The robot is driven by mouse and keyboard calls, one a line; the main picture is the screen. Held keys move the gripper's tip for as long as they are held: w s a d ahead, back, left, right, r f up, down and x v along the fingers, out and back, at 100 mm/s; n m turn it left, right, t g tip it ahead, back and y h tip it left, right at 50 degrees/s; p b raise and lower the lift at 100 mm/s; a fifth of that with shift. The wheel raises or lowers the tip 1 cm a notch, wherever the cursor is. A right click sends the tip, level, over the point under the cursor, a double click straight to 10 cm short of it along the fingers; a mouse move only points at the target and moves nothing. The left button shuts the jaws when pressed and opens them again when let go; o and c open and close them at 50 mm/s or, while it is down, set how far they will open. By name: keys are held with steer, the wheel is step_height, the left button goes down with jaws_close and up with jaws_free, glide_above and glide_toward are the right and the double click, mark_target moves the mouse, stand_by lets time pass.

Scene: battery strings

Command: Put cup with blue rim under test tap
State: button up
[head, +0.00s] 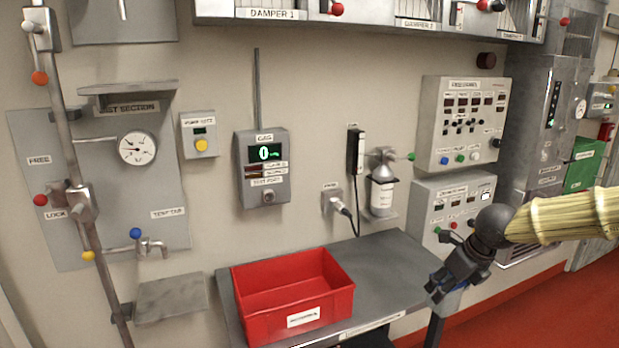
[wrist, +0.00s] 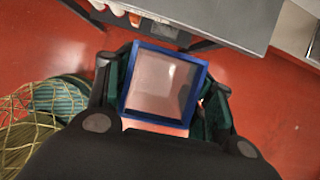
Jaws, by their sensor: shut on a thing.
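The cup with the blue rim (wrist: 204,88) is square and clear-walled in the wrist view, its open mouth facing the camera. My gripper (wrist: 164,92) is shut on it, with a finger on each side. In the head view my gripper (head: 448,285) is at the right, beside the grey bench's right end; the cup is mostly hidden there. The test tap (head: 152,247) is on the wall panel at the left, with a blue knob (head: 135,233) and a "TEST TAP" label. A small grey shelf (head: 170,299) is below the tap; its visible top is bare.
A red bin (head: 310,318) stands on the grey bench (head: 385,268), between my gripper and the tap. A slanted pipe (head: 92,235) runs left of the tap. A bottle (head: 382,195) and a gas meter (head: 262,168) are on the wall. Coiled netting (wrist: 45,115) shows in the wrist view.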

steer(key=s+a+f+n+g, duration=0.3)
steer(key=a+f+n, duration=0.2)
steer(key=f+n, duration=0.3)
steer(key=s+a+f+n+g+h, duration=0.1)
steer(key=s+a+f+n, duration=0.3)
steer(key=f+n, duration=0.4)
steer(key=s+a+f+n+g, duration=0.3)
steer(key=f+n, duration=0.5)
steer(key=n, duration=0.7)
steer(key=shift+s+a+f+g+h, duration=0.2)
steer(key=shift+a+f+g+h, duration=0.15)
steer(key=shift+a+g, duration=0.75)
steer(key=shift+a+t, duration=0.3)
steer(key=shift+a, duration=0.05)
steer(key=shift+d, duration=0.2)
